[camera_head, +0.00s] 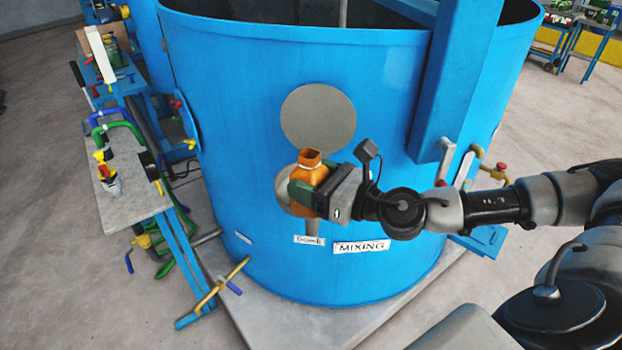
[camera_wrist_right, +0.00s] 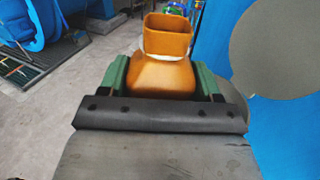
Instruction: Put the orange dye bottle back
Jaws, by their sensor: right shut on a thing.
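The orange dye bottle (camera_head: 309,172) is upright in my right gripper (camera_head: 315,190), which is shut on its body. The bottle is in front of the blue tank's wall, with a round grey holder (camera_head: 283,190) partly hidden behind it. In the right wrist view the bottle (camera_wrist_right: 165,72) sits between the green finger pads, its square open neck pointing up. Whether its base rests on the holder cannot be told. My left gripper is in neither view.
The blue mixing tank (camera_head: 230,110) fills the middle, with a grey disc (camera_head: 318,118) above the bottle and a MIXING label (camera_head: 362,247) below. A bench (camera_head: 135,200) with pipes and valves stands at the left. Levers (camera_head: 463,168) stick out at the tank's right side.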

